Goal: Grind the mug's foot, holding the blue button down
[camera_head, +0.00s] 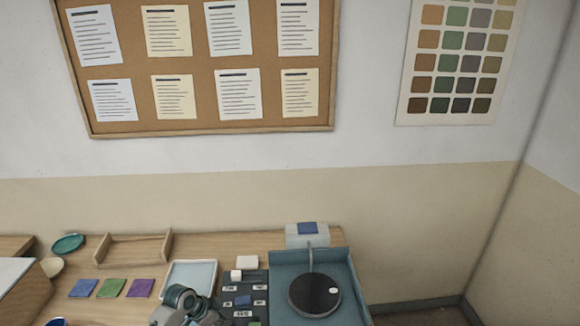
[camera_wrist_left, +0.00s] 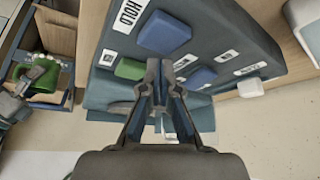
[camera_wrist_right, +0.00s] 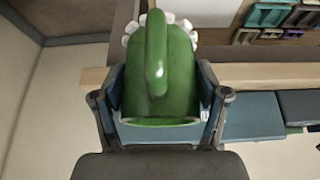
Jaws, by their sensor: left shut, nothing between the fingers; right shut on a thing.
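My left gripper (camera_wrist_left: 160,70) is shut and empty in the left wrist view. Its tips are over the button panel (camera_wrist_left: 215,35), between a green button (camera_wrist_left: 130,68) and a blue button (camera_wrist_left: 202,76). Another blue button (camera_wrist_left: 165,33) sits beside the HOLD label; I cannot tell whether the fingers touch anything. My right gripper (camera_wrist_right: 160,115) is shut around a green mug (camera_wrist_right: 182,80). The mug's handle faces the camera and white knobs ring its far end. The mug also shows in the left wrist view (camera_wrist_left: 38,78). The grinder's dark wheel (camera_head: 315,294) is in the head view.
A blue-grey housing (camera_head: 340,268) surrounds the wheel, right of the panel. A pale tray (camera_head: 190,265) and coloured tiles (camera_head: 111,288) lie to the left on the wooden table (camera_head: 215,242). A wooden rack (camera_head: 133,250) stands behind. Floor is open to the right.

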